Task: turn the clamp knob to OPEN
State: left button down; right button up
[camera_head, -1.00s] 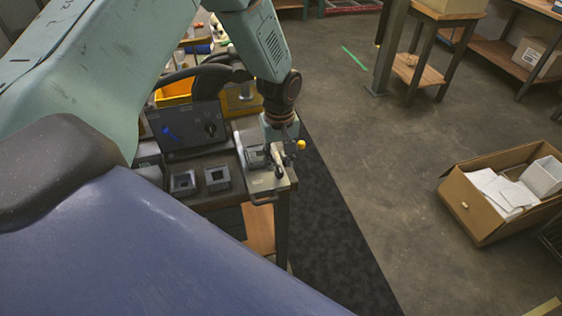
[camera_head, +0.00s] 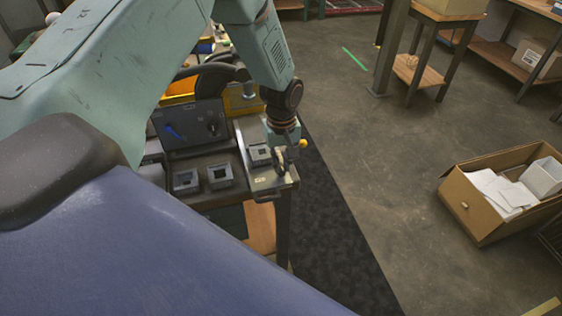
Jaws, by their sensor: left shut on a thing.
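My left arm reaches over the bench from the left, and its gripper (camera_head: 282,163) points down at the fixture on the bench's right corner. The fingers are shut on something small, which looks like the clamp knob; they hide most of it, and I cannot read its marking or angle. A yellow ball end (camera_head: 303,143) shows just right of the gripper. A square grey block (camera_head: 259,154) sits on the fixture plate (camera_head: 262,184), left of the fingers. My right gripper is not in view.
Two square grey sockets, one left (camera_head: 186,181) and one right (camera_head: 220,176), stand on the bench left of the fixture. A dark panel (camera_head: 190,127) with a blue handle and a black knob stands behind them. An open cardboard box (camera_head: 478,221) lies on the floor at right.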

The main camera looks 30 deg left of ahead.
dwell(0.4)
pick_arm(q)
jog(key=m, duration=0.8)
jog(key=shift+m, duration=0.3)
jog(key=m, duration=0.4)
jog(key=shift+m+b, duration=0.3)
jog(key=shift+m, duration=2.4)
jog(key=c, duration=1.4)
grip_release()
